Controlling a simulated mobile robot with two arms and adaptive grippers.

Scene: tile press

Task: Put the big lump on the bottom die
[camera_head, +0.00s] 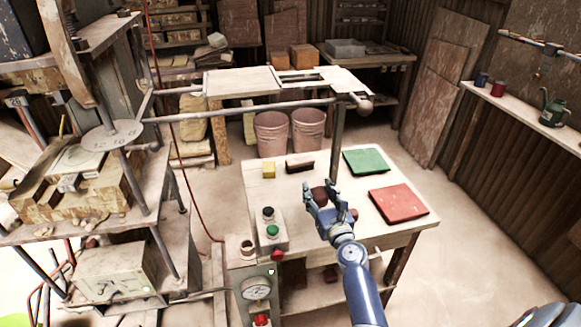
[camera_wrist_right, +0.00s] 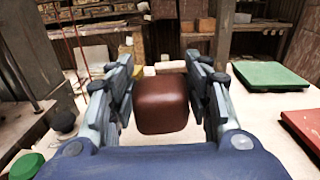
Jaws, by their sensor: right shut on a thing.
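A smooth reddish-brown lump (camera_wrist_right: 162,103) sits between the two fingers of my right gripper (camera_wrist_right: 163,90) in the wrist view, and the gripper is shut on it. In the head view my right gripper (camera_head: 328,205) is over the white table, with part of the brown lump (camera_head: 319,196) showing between its fingers. The press stands at the left, with a worn block (camera_head: 75,185) on its bed below a round dial plate (camera_head: 112,134). I cannot tell for certain which part is the bottom die. My left gripper is not in view.
The table (camera_head: 282,190) holds a green board (camera_head: 366,161), a red board (camera_head: 398,203), a yellow block (camera_head: 268,170), a dark brown block (camera_head: 300,163) and a button box (camera_head: 270,228). A rail (camera_head: 250,109) with a pale slab (camera_head: 242,82) runs above the table's back.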

